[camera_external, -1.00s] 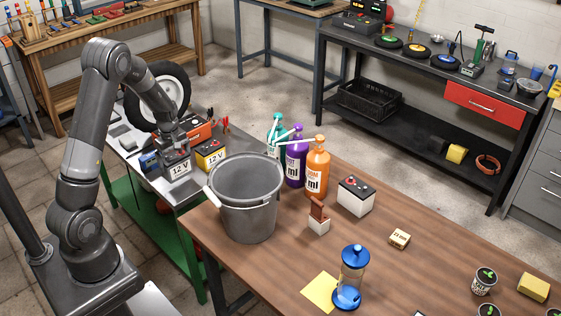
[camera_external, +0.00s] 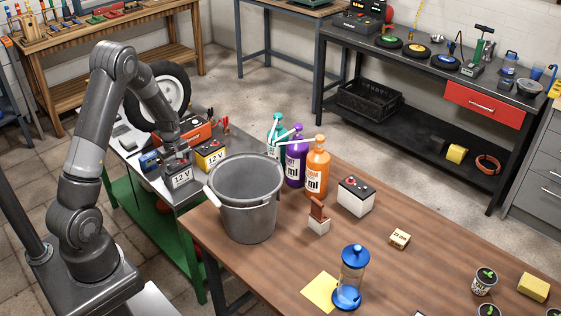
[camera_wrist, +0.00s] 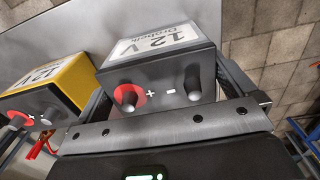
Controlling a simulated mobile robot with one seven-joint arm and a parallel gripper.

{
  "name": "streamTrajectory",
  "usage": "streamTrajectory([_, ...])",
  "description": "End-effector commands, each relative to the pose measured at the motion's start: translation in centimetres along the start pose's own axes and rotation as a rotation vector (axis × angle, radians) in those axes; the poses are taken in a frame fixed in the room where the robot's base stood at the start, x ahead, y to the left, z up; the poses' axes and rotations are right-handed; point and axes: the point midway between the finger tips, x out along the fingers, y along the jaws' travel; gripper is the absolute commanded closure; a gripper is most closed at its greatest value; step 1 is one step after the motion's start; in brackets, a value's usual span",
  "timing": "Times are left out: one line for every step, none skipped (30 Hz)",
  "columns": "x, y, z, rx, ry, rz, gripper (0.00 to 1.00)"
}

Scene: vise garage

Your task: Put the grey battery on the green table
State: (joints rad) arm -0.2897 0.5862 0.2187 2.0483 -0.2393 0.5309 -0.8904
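The grey battery (camera_external: 182,178) has a white 12 V label. In the wrist view the battery (camera_wrist: 160,68) shows its dark top with a red-ringed plus post and a minus post. My gripper (camera_external: 178,158) is over it, with a finger along each side in the wrist view (camera_wrist: 165,85), shut on it. The battery is upright at the near part of the grey top of the green table (camera_external: 186,197). Its underside is hidden, so I cannot tell whether it touches the top.
A yellow battery (camera_external: 211,154) stands just right of the grey one. A blue item (camera_external: 149,161) lies to the left, and an orange toolbox (camera_external: 196,131) and a wheel (camera_external: 166,90) are behind. A metal bucket (camera_external: 248,205) stands on the brown table (camera_external: 285,262) to the right.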

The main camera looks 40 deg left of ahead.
Motion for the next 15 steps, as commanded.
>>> streamTrajectory([-0.1,0.0,0.0,0.000,0.000,0.001,0.00])
streamTrajectory([-0.3,0.0,0.0,0.000,0.000,0.001,0.00])
streamTrajectory([-0.6,0.0,0.0,0.001,0.001,0.001,0.00])
streamTrajectory([-0.8,0.1,0.0,0.001,0.000,0.001,0.00])
streamTrajectory([-1.2,0.1,0.0,0.002,0.001,0.002,0.00])
streamTrajectory([-1.8,0.1,0.0,0.002,0.001,0.003,0.00])
streamTrajectory([-2.4,0.1,0.0,0.002,0.001,0.004,0.00])
streamTrajectory([-2.9,0.1,0.0,0.002,0.001,0.004,0.00])
streamTrajectory([-3.7,0.1,0.0,0.001,0.002,0.005,0.00])
streamTrajectory([-4.5,0.1,0.0,0.001,0.001,0.005,0.00])
streamTrajectory([-5.1,0.1,0.0,0.002,0.002,0.005,0.00])
streamTrajectory([-6.0,0.1,0.0,0.002,0.002,0.005,0.00])
streamTrajectory([-6.6,0.1,0.0,0.001,0.002,0.005,0.00])
streamTrajectory([-7.3,0.1,0.0,0.001,0.002,0.004,0.00])
streamTrajectory([-8.1,0.1,0.0,0.001,0.001,0.005,0.00])
